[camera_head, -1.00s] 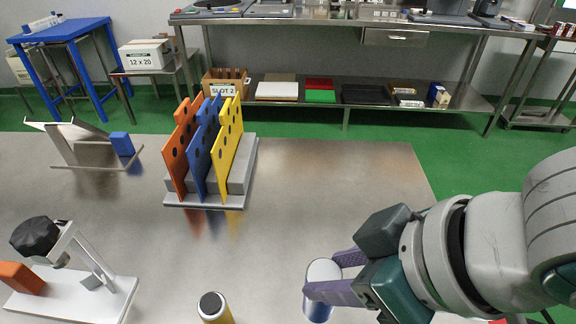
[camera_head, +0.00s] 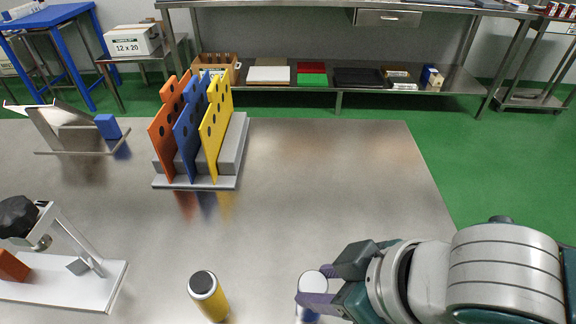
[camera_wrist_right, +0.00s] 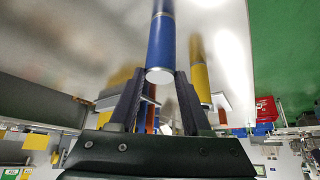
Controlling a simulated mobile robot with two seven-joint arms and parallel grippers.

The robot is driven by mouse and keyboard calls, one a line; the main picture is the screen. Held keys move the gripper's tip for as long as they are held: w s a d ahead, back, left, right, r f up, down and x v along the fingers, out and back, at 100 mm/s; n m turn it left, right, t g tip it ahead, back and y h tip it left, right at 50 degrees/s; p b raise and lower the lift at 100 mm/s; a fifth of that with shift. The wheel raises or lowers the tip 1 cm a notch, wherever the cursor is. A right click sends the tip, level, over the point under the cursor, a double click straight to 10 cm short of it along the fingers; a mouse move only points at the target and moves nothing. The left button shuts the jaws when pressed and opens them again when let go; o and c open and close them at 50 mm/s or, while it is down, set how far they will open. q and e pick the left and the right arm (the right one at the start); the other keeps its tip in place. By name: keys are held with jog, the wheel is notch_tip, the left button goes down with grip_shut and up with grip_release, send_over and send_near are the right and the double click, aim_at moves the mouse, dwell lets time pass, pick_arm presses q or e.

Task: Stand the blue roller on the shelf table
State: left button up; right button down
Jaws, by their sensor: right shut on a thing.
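The blue roller (camera_head: 313,282) is upright with its pale end cap up, at the bottom edge of the head view. My right gripper (camera_head: 318,298) is shut on it. In the right wrist view the blue roller (camera_wrist_right: 160,42) lies between the two fingers. I cannot tell whether its lower end touches the near steel table (camera_head: 300,200). A steel table with a lower shelf (camera_head: 290,104) stands at the back, across the green floor, probably the shelf table. My left gripper is out of view.
A yellow roller (camera_head: 208,297) stands left of my right gripper. A rack (camera_head: 240,150) holds orange, blue and yellow plates. A white-based device (camera_head: 95,285) is at the left. The near table's right part is clear. Trays and boxes occupy the back table's lower shelf.

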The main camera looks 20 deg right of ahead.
jog(key=shift+c, duration=1.8)
grip_release()
jog(key=shift+r, duration=0.25)
jog(key=shift+s+d+r+m+h+p, duration=0.25)
jog(key=shift+s+d+r+m+p, duration=0.75)
jog(key=shift+r, duration=2.15)
jog(key=shift+s+d+r+h+p, duration=0.3)
jog(key=shift+s+r+p, duration=0.4)
jog(key=shift+s+r, duration=1.75)
jog(key=s+d+m+g+h, duration=0.1)
jog(key=s+d+m+h, duration=0.1)
jog(key=s+d, duration=0.2)
jog(key=shift+d+r+m+g, duration=0.35)
jog(key=shift+d+m+g, duration=0.05)
jog(key=shift+d, duration=0.65)
